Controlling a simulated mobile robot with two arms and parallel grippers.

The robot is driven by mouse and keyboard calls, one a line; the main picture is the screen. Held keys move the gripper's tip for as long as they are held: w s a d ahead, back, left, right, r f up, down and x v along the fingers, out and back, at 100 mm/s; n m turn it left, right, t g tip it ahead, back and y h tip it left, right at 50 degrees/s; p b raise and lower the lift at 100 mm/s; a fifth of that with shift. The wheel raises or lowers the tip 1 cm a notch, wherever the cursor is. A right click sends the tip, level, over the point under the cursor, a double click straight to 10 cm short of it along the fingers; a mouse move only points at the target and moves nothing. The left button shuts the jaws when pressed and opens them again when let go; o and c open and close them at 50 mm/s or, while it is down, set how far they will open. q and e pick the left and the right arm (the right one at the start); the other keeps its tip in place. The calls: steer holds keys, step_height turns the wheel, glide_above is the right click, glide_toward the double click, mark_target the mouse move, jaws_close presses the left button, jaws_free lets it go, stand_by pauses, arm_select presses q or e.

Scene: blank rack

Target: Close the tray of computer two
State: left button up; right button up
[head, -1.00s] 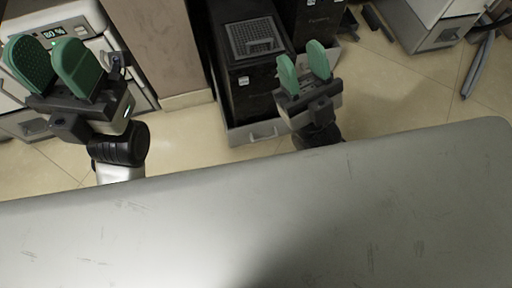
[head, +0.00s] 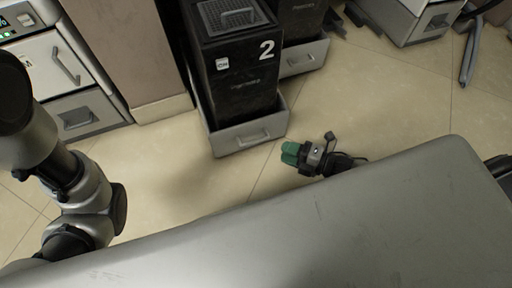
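Computer two is a black tower (head: 240,90) marked with a white 2, standing upright in a grey tray (head: 239,139) in the head view. The tray is pulled out over the floor, its front with a handle facing me. My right gripper (head: 287,153) is low, just to the right of the tray's front and a little nearer to me, apart from it in the picture. Its green fingers point left and lie close together, with nothing seen between them. My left arm shows at the left edge, but its gripper is out of view.
Another black tower (head: 300,22) stands in a tray (head: 304,60) behind to the right. A beige panel (head: 130,60) and a white cabinet (head: 45,65) are at the left. Tiled floor (head: 380,105) is open at the right.

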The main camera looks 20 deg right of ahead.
steer(key=b+x, duration=0.6)
steer(key=x, duration=0.4)
steer(key=shift+w+a+f, duration=0.15)
steer(key=shift+w, duration=0.15)
jaws_close()
